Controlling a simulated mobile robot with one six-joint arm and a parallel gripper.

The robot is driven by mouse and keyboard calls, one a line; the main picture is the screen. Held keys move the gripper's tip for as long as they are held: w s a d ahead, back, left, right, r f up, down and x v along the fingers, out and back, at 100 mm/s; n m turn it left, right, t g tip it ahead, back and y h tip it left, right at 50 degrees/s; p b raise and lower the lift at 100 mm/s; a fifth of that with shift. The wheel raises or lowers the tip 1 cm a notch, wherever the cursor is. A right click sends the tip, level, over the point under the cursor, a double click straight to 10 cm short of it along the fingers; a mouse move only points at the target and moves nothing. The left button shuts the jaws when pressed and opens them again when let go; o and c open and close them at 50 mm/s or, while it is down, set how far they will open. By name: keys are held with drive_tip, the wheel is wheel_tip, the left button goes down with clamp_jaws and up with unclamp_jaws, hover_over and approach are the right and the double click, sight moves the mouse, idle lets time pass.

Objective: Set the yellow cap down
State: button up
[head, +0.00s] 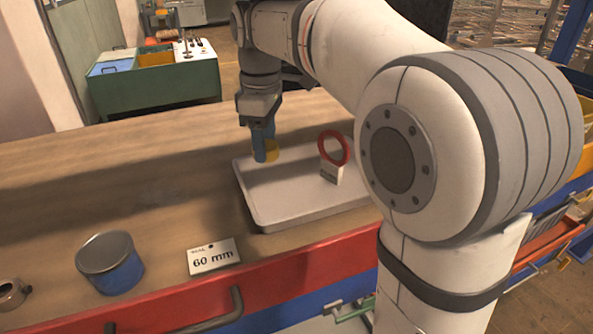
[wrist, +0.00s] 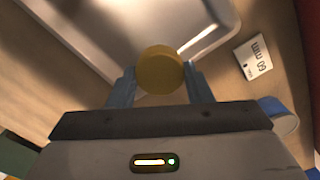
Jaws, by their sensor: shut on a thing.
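The yellow cap (wrist: 160,70) is a round disc held between the two blue fingers of my gripper (wrist: 160,88). In the head view the cap (head: 272,151) shows partly behind a finger of my gripper (head: 266,150). It is over the far left part of the pale tray (head: 290,205). I cannot tell whether the cap touches the tray.
A red ring on a grey base (head: 333,150) stands in the tray. A metal ring part (head: 12,293) lies far left. The left tabletop is mostly clear.

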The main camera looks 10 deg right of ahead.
sight(268, 195)
wheel_tip(268, 195, down, 10)
drive_tip(key=shift+r, duration=0.1)
idle(0.4)
drive_tip(key=o, duration=1)
drive_tip(key=shift+c, duration=0.2)
wheel_tip(268, 195, up, 12)
drive_tip(key=shift+r, duration=0.1)
drive_tip(key=shift+s+a, duration=0.1)
